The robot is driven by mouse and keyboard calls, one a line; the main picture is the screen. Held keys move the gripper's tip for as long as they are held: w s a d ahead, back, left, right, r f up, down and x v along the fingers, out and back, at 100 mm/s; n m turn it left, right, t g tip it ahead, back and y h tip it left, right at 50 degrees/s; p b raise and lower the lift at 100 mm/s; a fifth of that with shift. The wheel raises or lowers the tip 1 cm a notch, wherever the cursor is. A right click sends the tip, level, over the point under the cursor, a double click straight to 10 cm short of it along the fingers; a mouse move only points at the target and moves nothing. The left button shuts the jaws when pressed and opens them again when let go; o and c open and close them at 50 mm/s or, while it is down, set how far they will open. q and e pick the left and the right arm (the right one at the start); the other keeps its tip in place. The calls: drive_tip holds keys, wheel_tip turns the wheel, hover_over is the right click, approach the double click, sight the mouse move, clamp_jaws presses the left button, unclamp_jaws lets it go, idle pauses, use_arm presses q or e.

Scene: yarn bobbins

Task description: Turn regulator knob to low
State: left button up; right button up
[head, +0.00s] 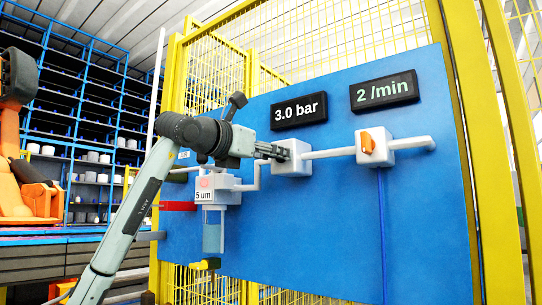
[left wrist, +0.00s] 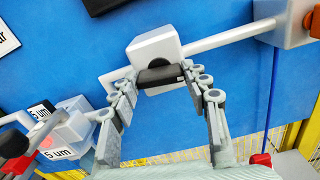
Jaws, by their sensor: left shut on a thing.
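The regulator is a white block (head: 294,158) on the blue panel, below a display reading 3.0 bar (head: 299,111). In the left wrist view its dark knob (left wrist: 161,76) sticks out from the front of the white block (left wrist: 153,47). My left gripper (head: 276,152) reaches in from the left at the regulator and is shut on the knob, one finger on each side. In the head view the gripper hides the knob. My right gripper is not in view.
A white valve block (head: 404,150) with an orange knob (head: 367,143) sits to the right, under a display reading 2 /min (head: 384,92). A filter unit marked 5 um (head: 213,190) is left of the regulator. White pipes link them. Yellow mesh fencing (head: 215,75) stands behind.

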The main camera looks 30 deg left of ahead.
use_arm(q)
drive_tip(key=shift+n, duration=0.7)
drive_tip(key=o, duration=1.2)
drive_tip(key=shift+c, duration=0.2)
drive_tip(key=s+a, duration=0.1)
drive_tip(key=s, duration=1.1)
drive_tip(key=shift+a, duration=0.35)
